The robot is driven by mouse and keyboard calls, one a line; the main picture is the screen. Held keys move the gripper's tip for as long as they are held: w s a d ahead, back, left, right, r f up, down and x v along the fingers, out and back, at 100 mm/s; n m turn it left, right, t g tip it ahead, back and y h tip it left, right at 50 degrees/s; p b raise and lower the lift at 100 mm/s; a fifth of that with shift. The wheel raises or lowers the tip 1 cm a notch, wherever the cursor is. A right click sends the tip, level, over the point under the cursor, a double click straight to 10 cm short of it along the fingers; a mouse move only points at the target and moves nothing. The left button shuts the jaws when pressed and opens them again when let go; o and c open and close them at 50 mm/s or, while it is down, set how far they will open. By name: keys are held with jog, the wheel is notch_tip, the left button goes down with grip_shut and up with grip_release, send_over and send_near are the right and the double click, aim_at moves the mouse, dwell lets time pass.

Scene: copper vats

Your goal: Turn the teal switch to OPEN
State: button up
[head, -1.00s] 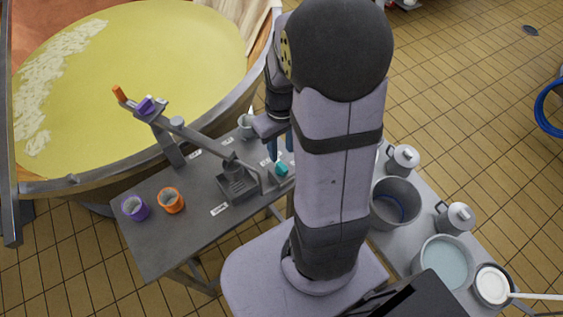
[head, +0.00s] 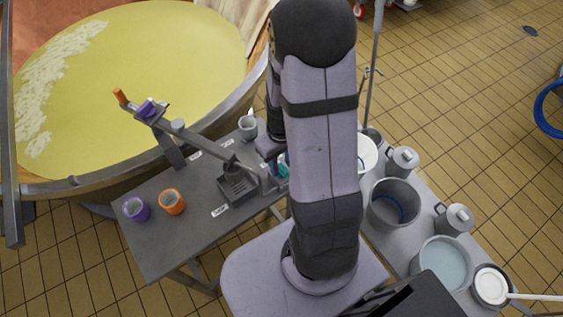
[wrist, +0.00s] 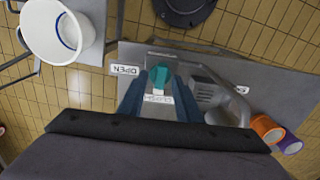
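The teal switch (wrist: 161,77) sits on the grey table, between and just beyond my gripper's fingertips in the wrist view. My gripper (wrist: 160,92) has its two blue fingers apart, with a gap on each side of the switch. The OPEN label (wrist: 125,70) lies left of the switch, upside down. A second label (wrist: 158,99), also upside down, lies between the fingers and seems to read CLOSED. In the head view the switch (head: 283,168) is mostly hidden by my arm and fingers. The exact angle of its handle is hard to tell.
A grey lever stand (head: 238,182) is beside the switch on the table (head: 160,237). Purple (head: 136,209) and orange (head: 172,202) cups stand at the table's left. The big vat (head: 150,85) of yellow liquid is behind. A white bucket (wrist: 55,30) is left in the wrist view.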

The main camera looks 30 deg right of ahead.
jog(key=shift+f, duration=0.25)
jog(key=shift+c, duration=0.3)
grip_shut()
